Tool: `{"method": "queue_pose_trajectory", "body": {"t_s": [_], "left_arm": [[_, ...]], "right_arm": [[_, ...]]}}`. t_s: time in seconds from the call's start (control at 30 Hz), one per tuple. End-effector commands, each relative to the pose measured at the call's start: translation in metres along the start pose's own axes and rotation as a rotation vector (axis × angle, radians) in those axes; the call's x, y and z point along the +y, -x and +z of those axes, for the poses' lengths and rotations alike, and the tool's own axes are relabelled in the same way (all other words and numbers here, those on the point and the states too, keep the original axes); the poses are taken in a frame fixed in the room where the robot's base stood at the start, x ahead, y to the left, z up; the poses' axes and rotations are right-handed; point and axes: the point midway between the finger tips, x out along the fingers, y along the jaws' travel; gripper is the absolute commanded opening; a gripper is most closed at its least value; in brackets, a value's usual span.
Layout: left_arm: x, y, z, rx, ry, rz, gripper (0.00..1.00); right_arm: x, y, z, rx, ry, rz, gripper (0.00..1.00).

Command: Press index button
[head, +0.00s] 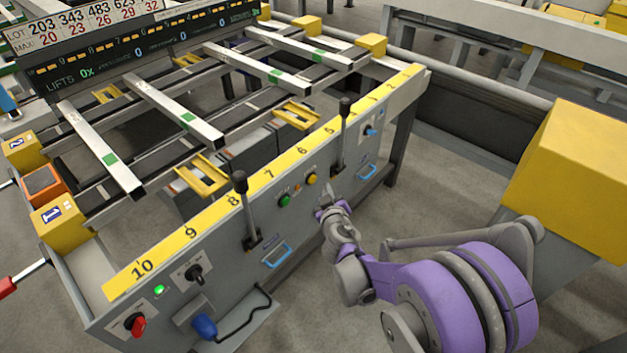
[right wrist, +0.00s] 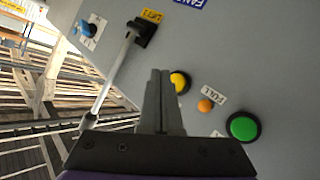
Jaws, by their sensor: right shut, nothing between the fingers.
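On the grey front panel, a green button (head: 285,200) and a yellow button (head: 311,178) sit between two black levers. I cannot read which one is labelled index. In the right wrist view the green button (right wrist: 243,127) lies to the right of my fingers. The yellow button (right wrist: 181,82) is right beside the fingertips and partly hidden by them; I cannot tell if they touch it. My right gripper (head: 324,191) is shut and empty, close to the panel; its closed fingers (right wrist: 160,74) point at the panel. My left gripper is not in view.
A small orange lamp (right wrist: 205,105) marked FULL sits between the buttons. Black levers (head: 240,184) and (head: 344,108) stand up from the panel on either side. A blue handle (head: 277,256) and a blue knob (right wrist: 88,28) are also on the panel. A yellow block (head: 575,180) stands at right.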

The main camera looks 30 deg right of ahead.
Motion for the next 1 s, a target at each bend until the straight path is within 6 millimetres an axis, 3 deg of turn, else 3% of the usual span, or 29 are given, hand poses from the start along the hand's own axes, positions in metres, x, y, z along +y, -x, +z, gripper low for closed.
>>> {"method": "queue_pose_trajectory", "body": {"t_s": [0.33,1.0], "left_arm": [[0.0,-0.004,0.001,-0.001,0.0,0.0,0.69],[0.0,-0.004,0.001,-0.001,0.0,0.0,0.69]], "right_arm": [[0.016,0.022,0.016,-0.001,-0.001,0.001,0.0],[0.017,0.024,0.017,0.0,0.0,0.0,0.0]]}}
